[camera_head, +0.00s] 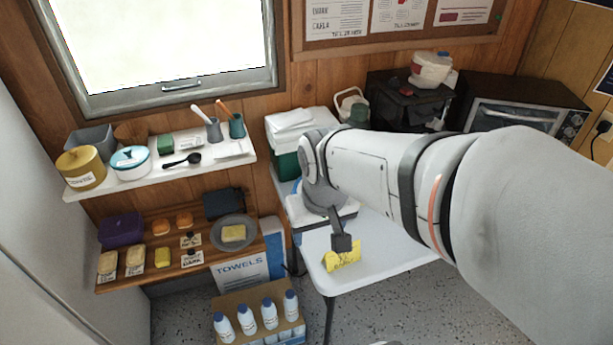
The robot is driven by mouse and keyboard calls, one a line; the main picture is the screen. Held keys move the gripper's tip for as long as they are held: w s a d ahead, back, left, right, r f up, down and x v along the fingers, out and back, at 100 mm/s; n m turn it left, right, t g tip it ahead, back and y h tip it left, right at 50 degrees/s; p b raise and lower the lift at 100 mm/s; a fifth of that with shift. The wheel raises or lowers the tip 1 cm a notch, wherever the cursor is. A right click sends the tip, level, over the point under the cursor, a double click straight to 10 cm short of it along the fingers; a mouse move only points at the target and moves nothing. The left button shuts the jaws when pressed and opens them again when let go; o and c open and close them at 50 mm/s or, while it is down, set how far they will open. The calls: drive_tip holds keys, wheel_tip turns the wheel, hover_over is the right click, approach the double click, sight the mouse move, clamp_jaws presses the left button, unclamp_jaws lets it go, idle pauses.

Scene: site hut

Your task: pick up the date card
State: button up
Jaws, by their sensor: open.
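A yellow folded card (341,259) with dark lettering, too small to read, stands near the front left edge of the white table (390,247). It appears to be the date card. My gripper (342,246) points down just above the card's top edge. The fingers are dark and small here, with nothing seen held in them. The gripper covers part of the card's top, and I cannot tell whether the fingers touch it.
Left of the table, a wooden shelf (190,263) holds food, a plate (234,233) and small labels. A white shelf (160,160) above it holds pots and cups. A box of white bottles (262,321) stands low in front. The table right of the card looks bare.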

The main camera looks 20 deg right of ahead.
drive_tip(key=o, duration=0.4)
drive_tip(key=shift+n+g, duration=0.3)
drive_tip(key=shift+g, duration=0.3)
drive_tip(key=w+d+f, duration=0.1)
drive_tip(key=w+f, duration=0.1)
drive_tip(key=w+d+f, duration=0.2)
drive_tip(key=f, duration=0.1)
drive_tip(key=w+d+f+b, duration=0.1)
drive_tip(key=w+d+f, duration=0.1)
drive_tip(key=f, duration=0.1)
drive_tip(key=shift+w+d, duration=0.1)
drive_tip(key=o, duration=0.4)
drive_tip(key=shift+n+g, duration=0.3)
drive_tip(key=shift+g, duration=0.2)
drive_tip(key=w+d+f, duration=0.1)
drive_tip(key=f, duration=0.1)
drive_tip(key=w+d+f, duration=0.1)
drive_tip(key=d+f, duration=0.1)
drive_tip(key=f, duration=0.1)
drive_tip(key=w+d+f+b, duration=0.1)
drive_tip(key=d+f, duration=0.1)
drive_tip(key=shift+d+f, duration=0.1)
drive_tip(key=shift+f, duration=0.3)
drive_tip(key=shift+w+d+f, duration=0.1)
drive_tip(key=shift+f, duration=2.1)
drive_tip(key=shift+w+d+f, duration=0.1)
drive_tip(key=shift+f, duration=2.05)
